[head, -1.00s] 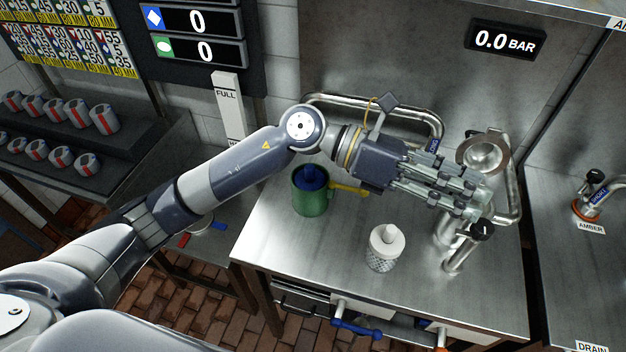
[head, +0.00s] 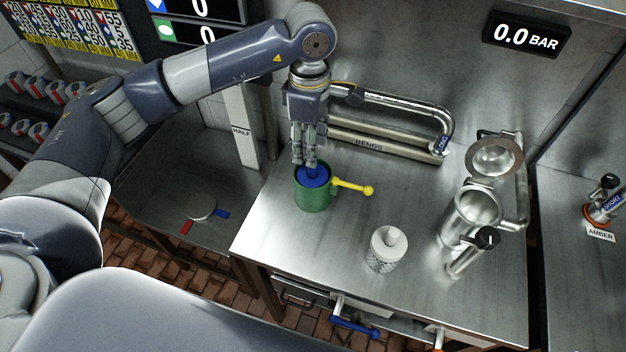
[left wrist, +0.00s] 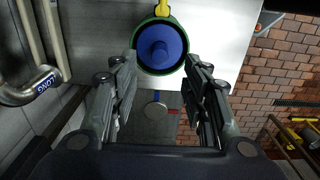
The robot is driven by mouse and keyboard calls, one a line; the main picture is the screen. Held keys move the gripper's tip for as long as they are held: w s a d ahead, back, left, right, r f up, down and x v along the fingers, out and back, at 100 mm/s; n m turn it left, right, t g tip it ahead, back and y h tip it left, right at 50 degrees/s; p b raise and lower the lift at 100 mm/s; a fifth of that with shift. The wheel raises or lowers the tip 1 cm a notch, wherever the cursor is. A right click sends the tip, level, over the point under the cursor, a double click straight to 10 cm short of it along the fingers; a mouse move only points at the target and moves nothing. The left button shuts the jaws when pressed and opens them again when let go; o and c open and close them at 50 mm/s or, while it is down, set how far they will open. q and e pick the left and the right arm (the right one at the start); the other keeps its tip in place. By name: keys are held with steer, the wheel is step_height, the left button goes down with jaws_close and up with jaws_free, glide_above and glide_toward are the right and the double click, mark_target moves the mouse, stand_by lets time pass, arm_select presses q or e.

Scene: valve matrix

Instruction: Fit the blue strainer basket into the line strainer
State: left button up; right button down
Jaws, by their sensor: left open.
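The blue strainer basket (head: 313,174) sits inside a green pot (head: 313,196) with a yellow side handle. Only its top and round knob show; they also appear in the left wrist view (left wrist: 160,46). My left gripper (head: 304,162) points down directly above the pot, fingertips close to the basket's top. In the left wrist view my fingers (left wrist: 160,68) are apart and empty, with the basket just ahead between their tips. The steel line strainer (head: 474,212) stands open on the right of the bench. My right gripper is not in view.
A white-topped mesh basket (head: 386,249) stands mid-bench. A round steel part (head: 496,157) stands behind the strainer, and a black-handled valve (head: 470,252) in front. The bench between pot and strainer is mostly clear.

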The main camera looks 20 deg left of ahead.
mark_target(313, 180)
arm_select(q)
steer(key=shift+f, duration=0.8)
steer(key=f+p, duration=0.2)
steer(key=f, duration=0.1)
steer(key=f+p, duration=0.1)
steer(key=shift+d+f, duration=0.25)
steer(key=shift+f, duration=0.4)
steer(key=shift+c, duration=0.6)
jaws_close()
